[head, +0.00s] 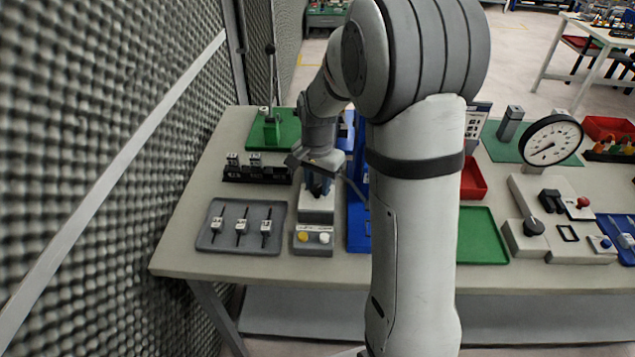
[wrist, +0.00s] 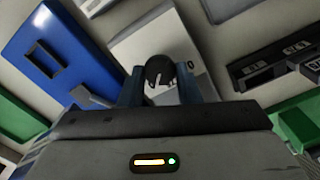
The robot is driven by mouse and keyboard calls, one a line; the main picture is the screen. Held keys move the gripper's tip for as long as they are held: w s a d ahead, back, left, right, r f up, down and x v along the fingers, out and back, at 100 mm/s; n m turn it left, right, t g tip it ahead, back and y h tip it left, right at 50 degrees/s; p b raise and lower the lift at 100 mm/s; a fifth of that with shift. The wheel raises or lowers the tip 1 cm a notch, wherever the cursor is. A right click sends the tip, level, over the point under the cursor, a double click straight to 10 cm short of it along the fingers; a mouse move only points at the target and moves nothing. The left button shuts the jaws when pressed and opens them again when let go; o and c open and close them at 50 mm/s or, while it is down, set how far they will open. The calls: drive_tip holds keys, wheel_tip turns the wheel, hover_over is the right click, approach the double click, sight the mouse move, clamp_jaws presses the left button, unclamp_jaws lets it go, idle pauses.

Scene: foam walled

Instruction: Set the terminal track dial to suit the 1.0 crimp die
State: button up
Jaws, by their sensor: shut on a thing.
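My gripper (head: 318,190) points down over the pale grey box (head: 318,213) at the left of the bench. In the wrist view my gripper (wrist: 165,90) has its two blue fingers on either side of a round black dial (wrist: 160,70) and is shut on it. The dial has a white pointer mark, and part of a printed mark shows beside it on the box. The scale is too small and covered to read.
A grey tray (head: 205,240) with several labelled tools lies left of the box. A yellow and a white button (head: 324,238) sit at the box's front. A gauge (head: 551,140) stands far right. A foam wall borders the left.

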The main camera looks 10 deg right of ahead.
sight(318, 187)
drive_tip(key=o, duration=1)
wheel_tip(318, 187, up, 8)
drive_tip(key=shift+f, duration=0.1)
drive_tip(key=s+r+n+t, duration=0.1)
drive_tip(key=s+n, duration=0.2)
drive_tip(key=s, duration=0.4)
drive_tip(key=s+r+n+t, duration=0.1)
drive_tip(key=s+n, duration=0.2)
drive_tip(key=s, duration=0.4)
drive_tip(key=s+n, duration=0.3)
drive_tip(key=s, duration=0.4)
drive_tip(key=shift+s+a+r+t, duration=0.1)
drive_tip(key=shift+s+r+t, duration=0.1)
drive_tip(key=shift+r+t, duration=0.2)
